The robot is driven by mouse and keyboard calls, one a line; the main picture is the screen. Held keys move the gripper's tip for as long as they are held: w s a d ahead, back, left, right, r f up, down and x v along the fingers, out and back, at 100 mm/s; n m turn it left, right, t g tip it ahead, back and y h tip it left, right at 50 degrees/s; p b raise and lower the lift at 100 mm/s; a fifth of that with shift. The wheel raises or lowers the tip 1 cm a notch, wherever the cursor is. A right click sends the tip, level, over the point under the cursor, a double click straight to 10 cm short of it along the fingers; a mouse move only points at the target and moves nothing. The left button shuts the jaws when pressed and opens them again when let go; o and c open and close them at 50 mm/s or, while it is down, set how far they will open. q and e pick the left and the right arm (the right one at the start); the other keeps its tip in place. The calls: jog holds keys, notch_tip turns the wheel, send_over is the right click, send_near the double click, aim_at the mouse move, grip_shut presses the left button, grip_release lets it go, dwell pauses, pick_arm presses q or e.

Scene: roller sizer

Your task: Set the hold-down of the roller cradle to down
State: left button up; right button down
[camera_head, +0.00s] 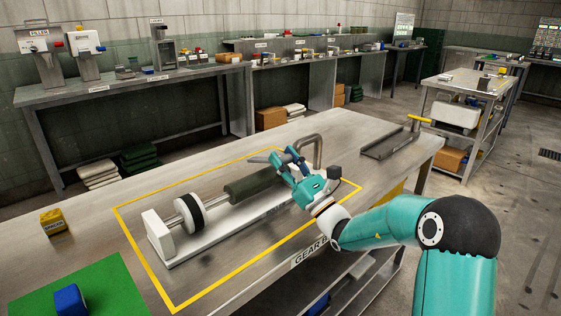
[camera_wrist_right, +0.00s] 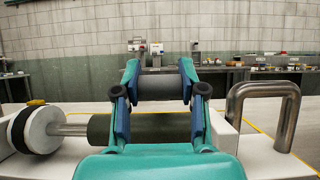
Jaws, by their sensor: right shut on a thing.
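The roller cradle has a long white base (camera_head: 195,250) and white end blocks, inside a yellow outline on the steel table. A roller with a dark green sleeve (camera_head: 250,187) and a white-and-black wheel (camera_head: 190,213) lies along it. My right gripper (camera_head: 276,158) is above the cradle's right end. In the wrist view it (camera_wrist_right: 160,85) is shut on a dark grey bar (camera_wrist_right: 160,88), raised above the green sleeve (camera_wrist_right: 168,126); this looks like the hold-down's handle. The handle's link to the cradle is hidden by my gripper. My left gripper is not in view.
A bent steel tube (camera_head: 318,146) stands close to my right gripper, also at the right of the wrist view (camera_wrist_right: 264,95). A yellow block (camera_head: 53,222) and a green mat (camera_head: 85,285) with a blue block (camera_head: 69,300) are at left. A metal tray (camera_head: 388,143) lies at the far right.

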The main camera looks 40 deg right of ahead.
jog(key=shift+s+f+b, duration=0.2)
jog(key=shift+f+b, duration=0.4)
jog(key=shift+f, duration=0.4)
jog(key=shift+s+f+b, duration=0.15)
jog(key=shift+f+b, duration=0.4)
jog(key=shift+f, duration=0.45)
jog(key=c, duration=0.7)
grip_release()
jog(key=shift+w, duration=0.1)
jog(key=shift+o, duration=0.3)
jog(key=shift+r, duration=0.15)
